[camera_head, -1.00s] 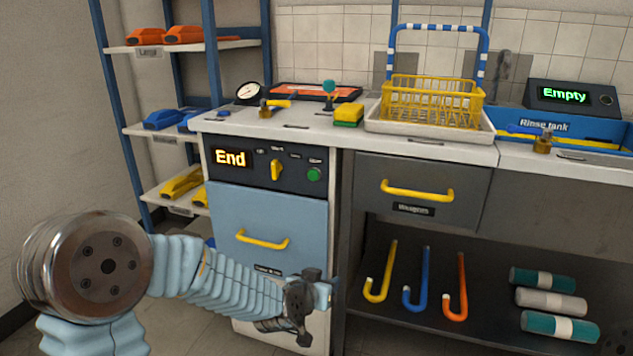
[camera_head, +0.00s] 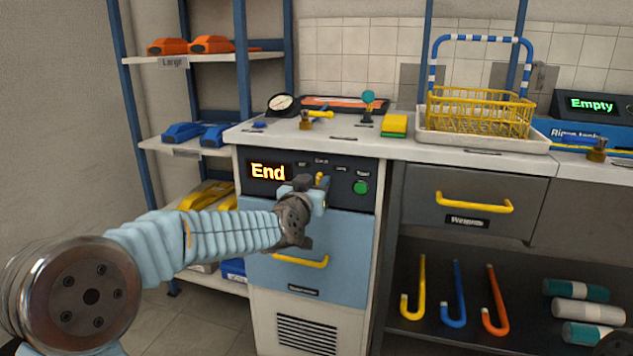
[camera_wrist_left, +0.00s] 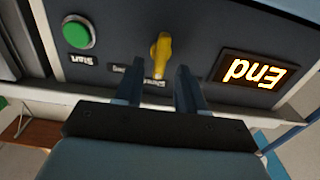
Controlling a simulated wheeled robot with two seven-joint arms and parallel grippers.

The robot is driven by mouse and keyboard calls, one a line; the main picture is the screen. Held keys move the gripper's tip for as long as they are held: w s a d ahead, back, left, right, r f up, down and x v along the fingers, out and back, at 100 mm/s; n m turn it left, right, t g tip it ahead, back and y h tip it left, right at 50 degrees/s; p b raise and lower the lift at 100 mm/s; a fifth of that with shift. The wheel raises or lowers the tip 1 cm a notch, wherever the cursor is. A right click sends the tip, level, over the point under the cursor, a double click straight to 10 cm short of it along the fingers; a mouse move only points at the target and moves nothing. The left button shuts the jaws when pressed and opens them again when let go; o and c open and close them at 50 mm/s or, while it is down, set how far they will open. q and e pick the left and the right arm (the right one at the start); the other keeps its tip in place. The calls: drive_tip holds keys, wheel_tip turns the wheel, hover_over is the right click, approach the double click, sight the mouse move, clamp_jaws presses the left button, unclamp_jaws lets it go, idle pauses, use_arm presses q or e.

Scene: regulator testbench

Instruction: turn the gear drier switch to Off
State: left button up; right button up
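The gear drier's dark control panel (camera_head: 342,189) shows a lit "End" display (camera_head: 268,171) and a green Start button (camera_head: 360,187). The yellow switch knob (camera_head: 322,180) is mostly hidden behind my left gripper (camera_head: 312,188) in the head view. In the left wrist view, which is upside down, the knob (camera_wrist_left: 160,55) shows fully and stands roughly upright on the panel. The two fingers of my left gripper (camera_wrist_left: 158,85) are apart, one on each side of the knob's line, with their tips just short of it. Nothing is held. My right gripper is not in view.
Below the panel is a light blue door (camera_head: 335,245) with a yellow handle (camera_head: 300,261). The white counter (camera_head: 350,143) above carries a gauge (camera_head: 283,104), a sponge (camera_head: 394,125) and a yellow basket (camera_head: 480,112). Shelves (camera_head: 190,146) stand at the left.

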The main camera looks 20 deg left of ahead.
use_arm(q)
drive_tip(key=shift+w+d, duration=0.1)
drive_tip(key=shift+w, duration=0.65)
clamp_jaws()
